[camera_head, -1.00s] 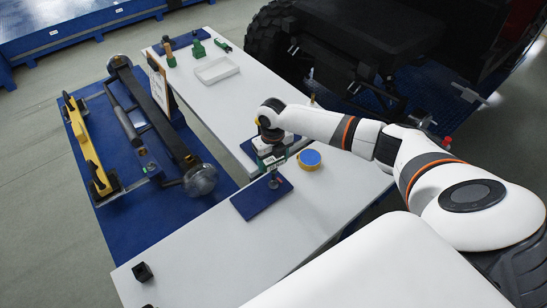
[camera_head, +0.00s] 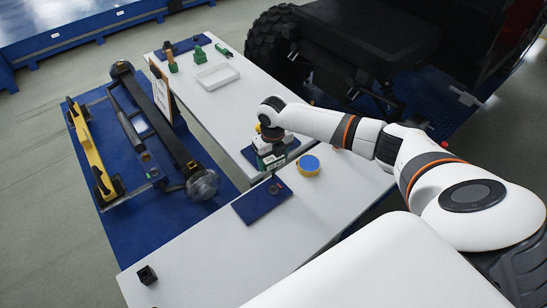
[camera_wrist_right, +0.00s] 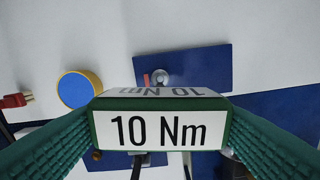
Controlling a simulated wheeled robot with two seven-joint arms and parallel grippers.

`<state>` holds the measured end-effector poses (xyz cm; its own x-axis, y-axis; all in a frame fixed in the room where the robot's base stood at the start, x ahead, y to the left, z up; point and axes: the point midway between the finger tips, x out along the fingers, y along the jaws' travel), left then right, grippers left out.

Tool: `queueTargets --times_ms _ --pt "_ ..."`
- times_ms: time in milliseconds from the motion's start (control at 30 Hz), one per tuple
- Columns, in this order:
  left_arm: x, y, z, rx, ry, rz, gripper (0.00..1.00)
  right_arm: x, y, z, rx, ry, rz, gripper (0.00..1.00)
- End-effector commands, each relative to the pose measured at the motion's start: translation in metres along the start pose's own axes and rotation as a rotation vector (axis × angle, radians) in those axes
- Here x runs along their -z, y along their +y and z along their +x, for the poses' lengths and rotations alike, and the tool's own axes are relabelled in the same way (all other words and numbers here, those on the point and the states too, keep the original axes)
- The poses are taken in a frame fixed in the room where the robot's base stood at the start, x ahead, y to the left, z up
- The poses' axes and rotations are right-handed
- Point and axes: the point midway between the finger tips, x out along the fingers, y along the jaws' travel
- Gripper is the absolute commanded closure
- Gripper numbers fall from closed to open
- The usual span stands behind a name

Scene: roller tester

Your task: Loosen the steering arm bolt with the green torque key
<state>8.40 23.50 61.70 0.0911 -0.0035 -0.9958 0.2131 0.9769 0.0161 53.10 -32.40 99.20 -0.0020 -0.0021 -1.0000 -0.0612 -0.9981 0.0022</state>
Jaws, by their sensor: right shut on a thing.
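My right gripper (camera_head: 271,137) is over the middle of the white bench and is shut on a green block with a white label reading "10 Nm" (camera_wrist_right: 160,130), the torque key. Its green ridged fingers flank the key in the right wrist view; the key's lower end is hidden. I cannot tell whether this fitting is the steering arm bolt. My left gripper is out of view.
A blue-and-yellow round piece (camera_head: 308,166) stands close right of the gripper. A white tray (camera_head: 217,76) and green pieces (camera_head: 172,62) are at the bench's far end. An axle assembly (camera_head: 160,125) lies on a blue mat at left. The near bench is mostly clear around a small black block (camera_head: 147,274).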

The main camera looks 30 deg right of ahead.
Motion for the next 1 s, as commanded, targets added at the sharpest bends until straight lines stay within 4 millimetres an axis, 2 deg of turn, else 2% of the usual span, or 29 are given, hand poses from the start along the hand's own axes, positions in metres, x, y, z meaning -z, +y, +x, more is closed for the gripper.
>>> queueTargets --times_ms 133,233,300,500,833,1000 --pt "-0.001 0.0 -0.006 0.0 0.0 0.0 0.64 0.0 0.0 -0.003 0.001 0.0 0.053 0.84" --pt "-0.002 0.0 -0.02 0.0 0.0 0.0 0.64 0.0 0.0 -0.006 0.002 -0.001 0.205 0.84" --pt "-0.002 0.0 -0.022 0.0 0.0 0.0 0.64 -0.001 0.0 -0.003 0.002 -0.002 0.324 0.84" --pt "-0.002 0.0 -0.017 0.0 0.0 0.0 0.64 0.0 0.001 0.0 0.002 0.0 0.518 0.84" --pt "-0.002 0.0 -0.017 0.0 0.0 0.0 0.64 0.0 0.001 0.0 0.002 -0.001 0.551 0.84" --pt "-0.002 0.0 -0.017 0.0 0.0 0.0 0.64 -0.001 0.001 0.001 0.003 -0.002 0.785 0.84"
